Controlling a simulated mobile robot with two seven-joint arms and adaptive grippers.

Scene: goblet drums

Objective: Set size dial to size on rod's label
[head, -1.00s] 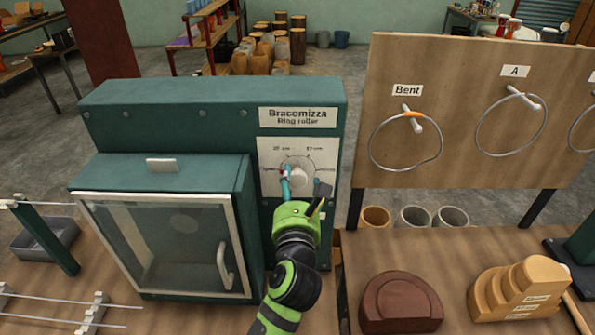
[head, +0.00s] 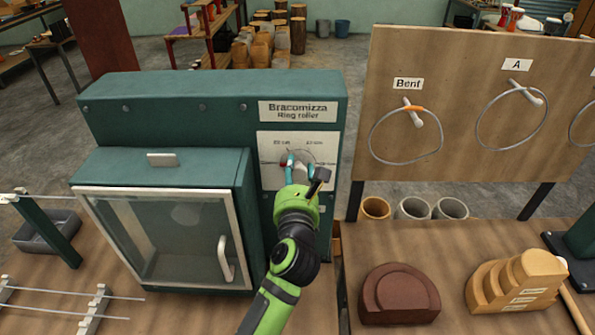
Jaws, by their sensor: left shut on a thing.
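The green ring roller (head: 205,97) carries a white dial panel (head: 326,146) under its "Bracomizza Ring roller" sign. My left gripper (head: 300,168) is at the size dial (head: 300,172), its teal fingertips on either side of the knob and shut on it. The gripper and arm cover the lower dial, and the pointer's setting cannot be read. Small size marks show above the knob, too small to read surely. Thin metal rods (head: 60,291) lie on a rack at the lower left; no label on them is readable. My right gripper is not in view.
The roller's glass door (head: 160,235) is closed. A pegboard (head: 465,150) with hanging rings, labelled "Bent" and "A", stands at right. A brown block (head: 400,294) and a stepped wooden block (head: 518,283) sit on the right table. A grey tray (head: 45,232) is at left.

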